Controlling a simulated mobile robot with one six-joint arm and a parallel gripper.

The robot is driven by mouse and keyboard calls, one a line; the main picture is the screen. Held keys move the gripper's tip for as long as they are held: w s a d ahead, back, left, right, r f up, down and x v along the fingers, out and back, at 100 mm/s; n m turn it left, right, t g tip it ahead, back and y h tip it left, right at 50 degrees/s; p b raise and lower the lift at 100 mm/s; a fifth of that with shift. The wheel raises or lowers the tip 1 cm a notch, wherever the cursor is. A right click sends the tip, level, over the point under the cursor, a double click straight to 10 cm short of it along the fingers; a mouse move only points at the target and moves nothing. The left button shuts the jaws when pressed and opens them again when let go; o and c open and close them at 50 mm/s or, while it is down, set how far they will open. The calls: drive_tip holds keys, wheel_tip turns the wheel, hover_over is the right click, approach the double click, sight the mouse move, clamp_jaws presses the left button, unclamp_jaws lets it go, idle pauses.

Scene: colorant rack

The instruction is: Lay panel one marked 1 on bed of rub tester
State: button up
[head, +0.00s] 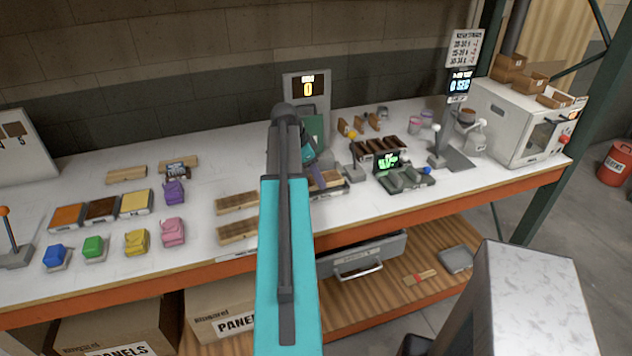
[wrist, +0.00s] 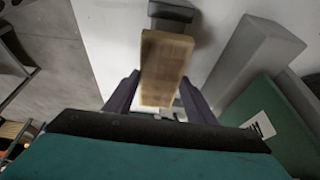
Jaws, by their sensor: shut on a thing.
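My gripper (wrist: 158,97) is shut on a wooden panel (wrist: 166,62), which stretches away between the two dark fingers in the wrist view. No number can be read on it. In the head view my arm hides most of the gripper; part of a wooden panel (head: 328,179) shows just right of the arm, above a dark base. A tall grey unit with a display reading 0 (head: 308,88) stands behind, probably the rub tester. Its bed is largely hidden, and I cannot tell whether the panel touches it.
Two wooden panels (head: 238,203) lie left of my arm near the bench front. Coloured blocks and pads stand further left. A lever with a yellow knob (head: 352,134), a unit with a green display (head: 387,160) and a white cabinet (head: 525,120) stand to the right.

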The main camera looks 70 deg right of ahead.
drive_tip(key=shift+f+p, duration=0.55)
drive_tip(key=shift+f, duration=0.85)
drive_tip(key=shift+f, duration=0.15)
drive_tip(key=o, duration=1.1)
drive_tip(key=shift+r, duration=0.2)
drive_tip(key=b+v, duration=0.3)
drive_tip(key=v, duration=0.9)
